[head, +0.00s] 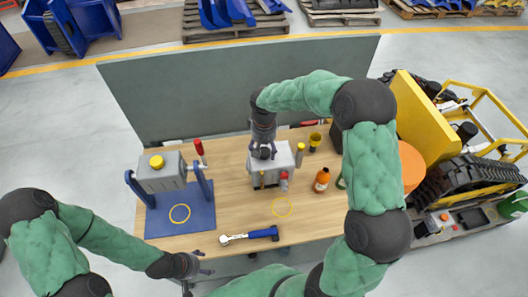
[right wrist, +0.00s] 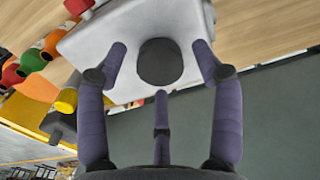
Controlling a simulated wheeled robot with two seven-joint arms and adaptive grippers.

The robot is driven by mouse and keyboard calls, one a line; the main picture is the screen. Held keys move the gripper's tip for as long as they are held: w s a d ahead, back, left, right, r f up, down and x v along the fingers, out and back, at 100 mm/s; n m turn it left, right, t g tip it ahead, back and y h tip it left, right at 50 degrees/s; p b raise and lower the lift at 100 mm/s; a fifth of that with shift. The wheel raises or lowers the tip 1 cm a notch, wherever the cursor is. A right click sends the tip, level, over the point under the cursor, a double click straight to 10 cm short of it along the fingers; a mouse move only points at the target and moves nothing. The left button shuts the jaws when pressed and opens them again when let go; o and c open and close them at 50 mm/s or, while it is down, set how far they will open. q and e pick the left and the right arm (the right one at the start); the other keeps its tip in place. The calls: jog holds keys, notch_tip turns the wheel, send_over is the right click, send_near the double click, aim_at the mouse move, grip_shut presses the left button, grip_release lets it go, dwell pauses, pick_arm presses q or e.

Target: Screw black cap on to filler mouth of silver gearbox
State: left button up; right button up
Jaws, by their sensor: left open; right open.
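The silver gearbox (head: 286,162) stands on the wooden table, under my right gripper. Its pale top (right wrist: 100,38) fills the upper part of the right wrist view. The round black cap (right wrist: 160,62) shows there on the gearbox top; whether its thread is engaged cannot be seen. My right gripper (right wrist: 160,70) is open, its three fingers spread around the cap with gaps to it. In the head view the right gripper (head: 263,150) points down at the gearbox and hides the cap. My left gripper (head: 203,264) is open and empty at the table's front edge.
A grey unit (head: 160,177) with a yellow cap sits in a blue stand at left. A blue-handled ratchet (head: 250,236) lies in front. An orange bottle (head: 321,180) and a yellow-topped tool (head: 300,154) stand right of the gearbox. A grey panel (head: 230,90) backs the table (head: 240,207).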

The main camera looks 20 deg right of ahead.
jog(key=c, duration=0.9)
jog(key=shift+f+m+b, duration=0.1)
jog(key=shift+m+b, duration=0.55)
jog(key=shift+m, duration=0.35)
jog(key=m+b, duration=0.2)
jog(key=m, duration=0.2)
jog(key=m+b, duration=0.1)
jog(key=m, duration=0.1)
jog(key=shift+m, duration=0.9)
